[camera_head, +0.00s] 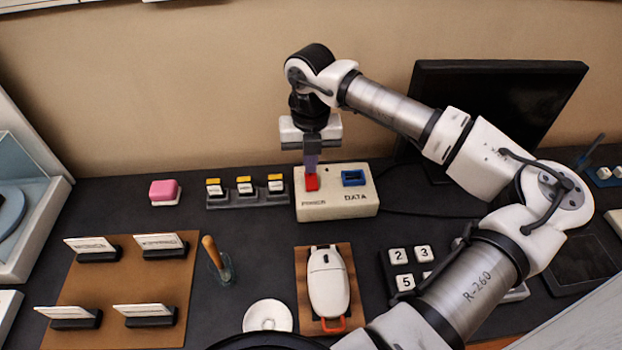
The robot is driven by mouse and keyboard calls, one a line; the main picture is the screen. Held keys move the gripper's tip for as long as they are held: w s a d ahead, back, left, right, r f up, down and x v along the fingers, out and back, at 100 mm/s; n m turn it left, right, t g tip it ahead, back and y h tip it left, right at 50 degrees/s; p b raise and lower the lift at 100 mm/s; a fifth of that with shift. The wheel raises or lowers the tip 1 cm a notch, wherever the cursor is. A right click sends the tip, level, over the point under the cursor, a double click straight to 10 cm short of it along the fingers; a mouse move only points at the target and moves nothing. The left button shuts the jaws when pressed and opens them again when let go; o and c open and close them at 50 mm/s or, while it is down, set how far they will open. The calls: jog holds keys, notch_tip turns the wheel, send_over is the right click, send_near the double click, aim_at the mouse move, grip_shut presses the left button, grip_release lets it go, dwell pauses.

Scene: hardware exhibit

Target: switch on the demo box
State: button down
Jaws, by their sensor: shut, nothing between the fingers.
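The demo box (333,207) is a cream box on the dark table, in the middle of the head view. On its top are a red switch (311,184) labelled POWER at the left and a blue piece (354,178) labelled DATA at the right. My gripper (311,168) points down directly over the red switch. Its fingers are shut and empty. The fingertips are at or just above the switch; I cannot tell whether they touch it. They partly hide the switch's back part, and its on or off position is not clear.
A rack with several yellow-topped pieces (245,189) and a pink block (164,191) stand left of the box. A white mouse-like device (328,283) on a brown mat lies in front. A dark monitor (500,110) stands behind my arm. A cable runs right from the box.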

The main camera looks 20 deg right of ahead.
jog(key=shift+f+b, duration=0.6)
jog(key=shift+f, duration=0.1)
jog(key=shift+r, duration=0.15)
jog(key=shift+r+p, duration=1.5)
jog(key=shift+r, duration=1.95)
